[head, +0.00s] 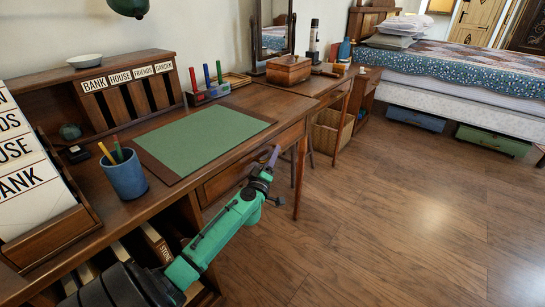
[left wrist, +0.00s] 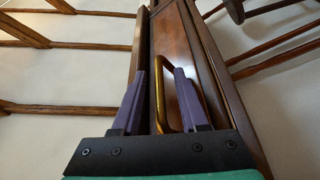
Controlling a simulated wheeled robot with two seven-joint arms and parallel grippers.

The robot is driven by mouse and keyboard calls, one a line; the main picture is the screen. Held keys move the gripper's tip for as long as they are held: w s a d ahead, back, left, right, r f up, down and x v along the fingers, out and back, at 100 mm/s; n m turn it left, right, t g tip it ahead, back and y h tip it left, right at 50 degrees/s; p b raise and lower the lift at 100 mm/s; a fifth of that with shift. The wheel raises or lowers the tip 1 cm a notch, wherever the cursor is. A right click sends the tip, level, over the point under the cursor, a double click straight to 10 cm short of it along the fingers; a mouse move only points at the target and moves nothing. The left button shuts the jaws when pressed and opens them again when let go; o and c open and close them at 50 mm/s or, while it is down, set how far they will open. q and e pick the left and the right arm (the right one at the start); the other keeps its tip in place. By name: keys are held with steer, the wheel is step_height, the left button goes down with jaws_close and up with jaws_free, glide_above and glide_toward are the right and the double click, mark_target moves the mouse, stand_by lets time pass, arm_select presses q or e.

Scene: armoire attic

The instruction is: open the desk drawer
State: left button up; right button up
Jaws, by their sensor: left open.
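The wooden desk (head: 165,105) has a drawer (head: 222,184) under its top, to the right of the open shelves. The drawer front looks closed, but the arm hides part of it. My left gripper (head: 270,160) is at the right part of the drawer front. In the left wrist view, its two purple fingers (left wrist: 158,82) are open. The brass drawer handle (left wrist: 161,70) lies between them, with a gap showing beside the right finger. Contact with the left finger is unclear. The drawer's brown front (left wrist: 178,45) runs behind the handle. My right gripper is not in view.
A blue pencil cup (head: 124,176) and a green desk pad (head: 205,138) are on the desk. A slim table leg (head: 300,175) stands just right of the gripper. A second table with a wooden box (head: 288,70) stands beyond. The floor (head: 390,220) to the right is clear.

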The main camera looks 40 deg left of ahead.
arm_select(q)
jaws_close()
steer(key=shift+f, duration=0.1)
stand_by(1.2)
